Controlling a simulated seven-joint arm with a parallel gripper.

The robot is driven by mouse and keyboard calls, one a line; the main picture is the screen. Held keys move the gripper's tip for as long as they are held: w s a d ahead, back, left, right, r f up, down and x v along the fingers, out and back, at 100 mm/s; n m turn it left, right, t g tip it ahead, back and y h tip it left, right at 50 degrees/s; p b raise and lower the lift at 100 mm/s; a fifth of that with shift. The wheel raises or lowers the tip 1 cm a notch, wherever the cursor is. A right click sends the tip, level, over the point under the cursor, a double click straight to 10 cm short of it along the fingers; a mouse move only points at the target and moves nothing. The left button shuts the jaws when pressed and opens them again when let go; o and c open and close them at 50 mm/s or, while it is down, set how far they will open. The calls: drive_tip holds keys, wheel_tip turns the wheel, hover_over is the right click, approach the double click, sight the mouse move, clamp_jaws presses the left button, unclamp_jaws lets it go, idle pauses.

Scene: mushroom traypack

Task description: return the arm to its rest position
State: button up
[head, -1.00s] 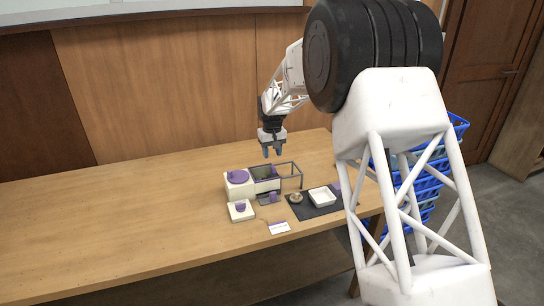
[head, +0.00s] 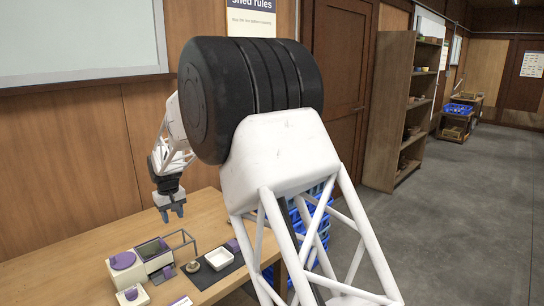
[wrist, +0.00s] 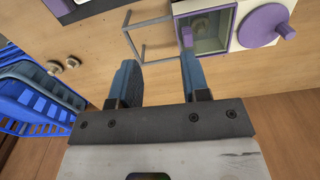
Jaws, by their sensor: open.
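My gripper (head: 173,213) hangs in the air above the back of the wooden table (head: 95,238) in the head view, fingers pointing down. It is open and holds nothing. In the wrist view its two blue-grey fingers (wrist: 160,78) stand apart with bare table between them. My arm rises from the gripper and bends over towards the camera, hiding part of the table's right end.
Below and in front of my gripper stand a white-and-purple device (head: 122,263), a grey wire frame (head: 181,240) and a dark mat (head: 198,276) with a white tray (head: 219,257). Blue crates (head: 312,222) stand right of the table. A shelf (head: 396,110) stands farther right.

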drive_tip(key=s+d+r+m, duration=0.1)
drive_tip(key=s+d+r, duration=0.45)
drive_tip(key=d, duration=0.55)
drive_tip(key=s+d+r+m+t, duration=0.15)
drive_tip(key=s+d+r, duration=0.4)
drive_tip(key=d, duration=0.55)
drive_tip(key=s+d+r+m, duration=0.2)
drive_tip(key=s+d+r, duration=0.35)
drive_tip(key=d, duration=0.55)
drive_tip(key=s+d+f+m, duration=0.1)
drive_tip(key=s+d, duration=0.5)
drive_tip(key=s, duration=0.4)
drive_tip(key=s+d+f+m, duration=0.1)
drive_tip(key=s+d+f, duration=0.1)
drive_tip(key=s+d, duration=0.5)
drive_tip(key=s+d+f+m, duration=0.2)
drive_tip(key=s+d, duration=0.5)
drive_tip(key=s, duration=0.7)
drive_tip(key=shift+s+t, duration=0.4)
drive_tip(key=shift+t, duration=0.05)
